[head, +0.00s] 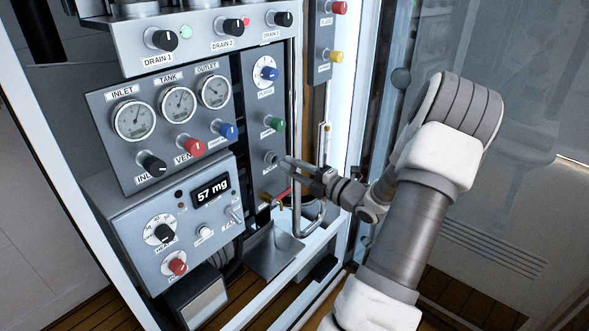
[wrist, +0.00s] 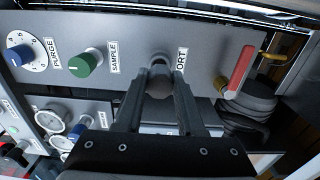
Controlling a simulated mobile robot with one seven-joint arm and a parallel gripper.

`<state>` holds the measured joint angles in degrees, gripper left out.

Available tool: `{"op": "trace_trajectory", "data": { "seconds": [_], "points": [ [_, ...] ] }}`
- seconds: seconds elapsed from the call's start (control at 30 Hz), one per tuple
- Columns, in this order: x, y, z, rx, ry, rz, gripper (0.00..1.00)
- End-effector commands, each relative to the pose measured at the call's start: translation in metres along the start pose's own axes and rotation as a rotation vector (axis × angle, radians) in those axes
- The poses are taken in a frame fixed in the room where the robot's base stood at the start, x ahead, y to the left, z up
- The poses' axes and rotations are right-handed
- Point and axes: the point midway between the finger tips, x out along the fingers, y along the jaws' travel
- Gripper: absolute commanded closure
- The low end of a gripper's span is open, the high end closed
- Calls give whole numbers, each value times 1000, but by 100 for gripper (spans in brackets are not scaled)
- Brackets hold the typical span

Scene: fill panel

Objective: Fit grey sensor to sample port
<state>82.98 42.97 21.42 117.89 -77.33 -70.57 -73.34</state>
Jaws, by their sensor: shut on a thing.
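My gripper (head: 291,164) reaches in from the right to the narrow panel, and its fingers end just in front of the sample port (head: 271,158). In the wrist view the two dark fingers (wrist: 160,82) are shut on a small grey rounded piece, the grey sensor (wrist: 159,86). The sensor is in line with the port spot, beside the partly covered "PORT" label (wrist: 181,66). The sensor and fingers hide most of the port. I cannot tell whether the sensor touches the port or sits in it.
A green sample knob (wrist: 88,62) and blue purge knob (wrist: 19,55) are on the same panel. A red lever (wrist: 236,70) stands close to the fingers' right. Gauges (head: 178,104) and a "57 mg" display (head: 211,190) are left. A bent pipe (head: 298,215) runs below my gripper.

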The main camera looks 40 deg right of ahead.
Motion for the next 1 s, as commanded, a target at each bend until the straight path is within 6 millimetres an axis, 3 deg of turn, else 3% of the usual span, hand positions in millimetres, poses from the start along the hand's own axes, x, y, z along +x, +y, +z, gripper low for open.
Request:
{"op": "trace_trajectory", "data": {
  "seconds": [1.0],
  "points": [
    [5,0,0,-1,0,0,100]
  ]
}}
